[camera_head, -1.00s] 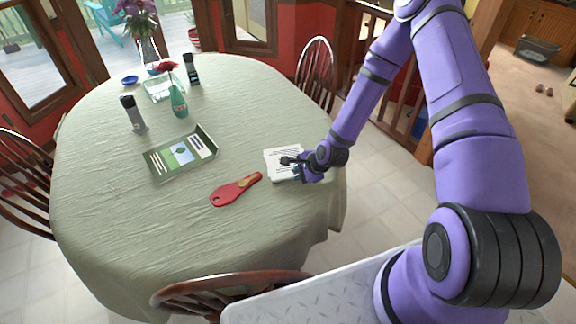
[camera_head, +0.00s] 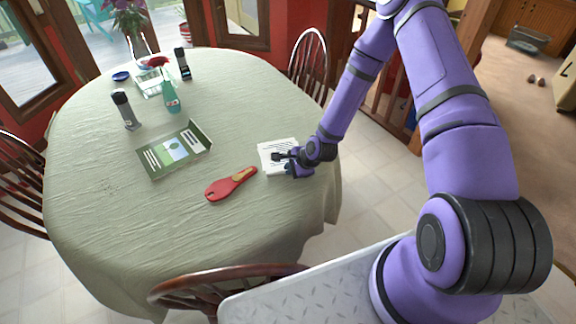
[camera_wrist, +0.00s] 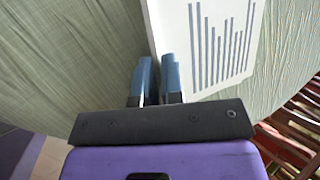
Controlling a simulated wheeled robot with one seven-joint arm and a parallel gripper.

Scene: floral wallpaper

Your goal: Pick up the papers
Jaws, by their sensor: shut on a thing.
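The papers (camera_head: 270,147) are a white sheet or small stack with dark printed lines, near the right edge of the cloth-covered table (camera_head: 110,220). They also show in the wrist view (camera_wrist: 215,40), running down to my fingers. My gripper (camera_head: 284,157) is at the papers' right part, low over the table. In the wrist view my gripper (camera_wrist: 158,80) has its two blue fingers close together, shut on the papers' edge. The fingers and wrist hide part of the papers. I cannot tell whether the papers are clear of the cloth.
A red paddle-shaped object (camera_head: 231,184) lies just left of the papers. A green folder or tray (camera_head: 175,149), a dark canister (camera_head: 125,110), a teal bottle (camera_head: 170,97) and a second canister (camera_head: 182,63) are farther left and back. Wooden chairs (camera_head: 310,65) surround the table.

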